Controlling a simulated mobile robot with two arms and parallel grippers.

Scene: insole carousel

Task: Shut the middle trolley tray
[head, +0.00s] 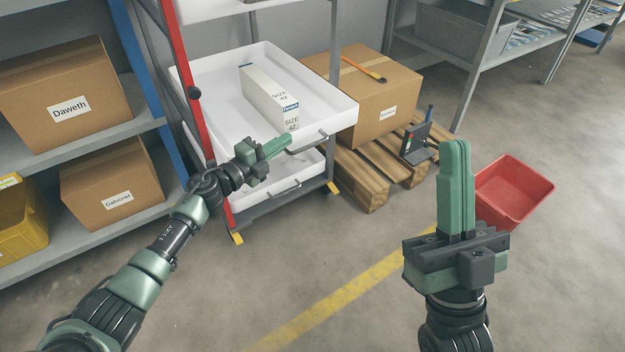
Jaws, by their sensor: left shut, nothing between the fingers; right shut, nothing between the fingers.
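The middle trolley tray (210,84) is white and stands out past the lower tray, so it is at least partly open. It holds a long white box (263,92) marked SIZE 42. A grey bar handle (310,143) is on its front. My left gripper (284,143) is shut and empty, with its fingertips at the tray's front beside the handle's left end; I cannot tell whether they touch. My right gripper (455,146) is shut and empty, pointing up, well right of the trolley.
The lower tray (270,198) with its handle sits below; part of an upper tray (205,8) shows above. A red post (182,75) stands at the trolley's left. A pallet (362,180) with a carton (375,100) is right of it. A red bin (525,185) is on the floor.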

